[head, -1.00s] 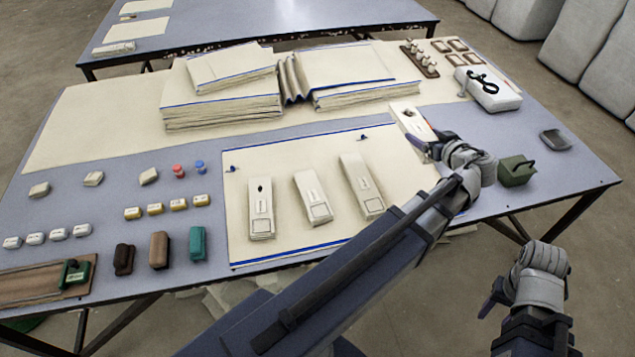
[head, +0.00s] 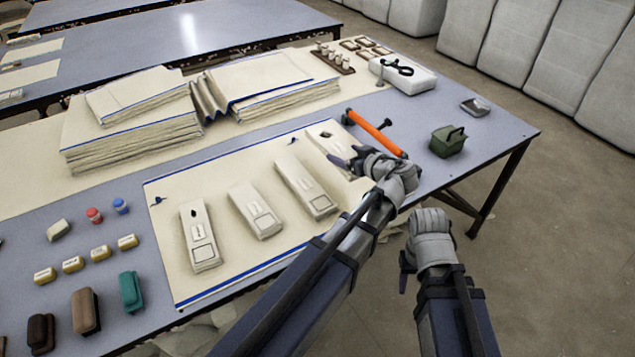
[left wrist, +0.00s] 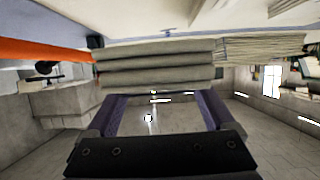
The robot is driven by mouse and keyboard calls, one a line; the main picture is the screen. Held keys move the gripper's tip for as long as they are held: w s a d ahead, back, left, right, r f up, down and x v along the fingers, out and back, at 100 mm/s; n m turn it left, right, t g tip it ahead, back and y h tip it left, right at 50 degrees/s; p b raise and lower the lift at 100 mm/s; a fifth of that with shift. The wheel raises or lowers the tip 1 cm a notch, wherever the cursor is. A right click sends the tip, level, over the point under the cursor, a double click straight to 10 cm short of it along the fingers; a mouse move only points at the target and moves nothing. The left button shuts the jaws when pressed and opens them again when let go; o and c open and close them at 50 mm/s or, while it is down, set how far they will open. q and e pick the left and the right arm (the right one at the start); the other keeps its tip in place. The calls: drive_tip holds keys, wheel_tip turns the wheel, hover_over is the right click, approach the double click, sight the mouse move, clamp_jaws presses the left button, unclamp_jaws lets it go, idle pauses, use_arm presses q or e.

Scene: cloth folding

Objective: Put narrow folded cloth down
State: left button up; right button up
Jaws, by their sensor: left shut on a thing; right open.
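My left gripper (head: 347,160) is shut on the near end of a narrow folded cream cloth (head: 324,140) at the right end of a row. The cloth is over the right part of the cream mat with blue edges (head: 163,232); I cannot tell whether it touches the mat. In the left wrist view its folded layers (left wrist: 155,66) show at the fingertips (left wrist: 158,95). Three similar folded cloths, left (head: 199,235), middle (head: 256,211) and right (head: 306,188), lie beside it on the mat. My right gripper (head: 406,265) is open and empty, off the table's front edge.
An orange-handled tool (head: 377,133) lies close right of the held cloth; its orange part also shows in the left wrist view (left wrist: 40,50). A green box (head: 447,142) stands further right. Large cloth stacks (head: 135,130) stand behind the mat.

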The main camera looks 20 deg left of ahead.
use_arm(q)
drive_tip(key=b, duration=0.6)
hover_over(343, 188)
wheel_tip(343, 188, down, 6)
drive_tip(key=shift+d+f, duration=0.1)
wheel_tip(343, 188, down, 4)
drive_tip(key=b, duration=0.3)
drive_tip(key=shift+r, duration=0.2)
drive_tip(key=shift+f+b, duration=0.2)
drive_tip(key=shift+b, duration=0.15)
drive_tip(key=o, duration=1.2)
drive_tip(key=shift+r, duration=0.1)
drive_tip(key=shift+r, duration=0.15)
drive_tip(key=shift+s+p, duration=0.1)
drive_tip(key=shift+p, duration=0.25)
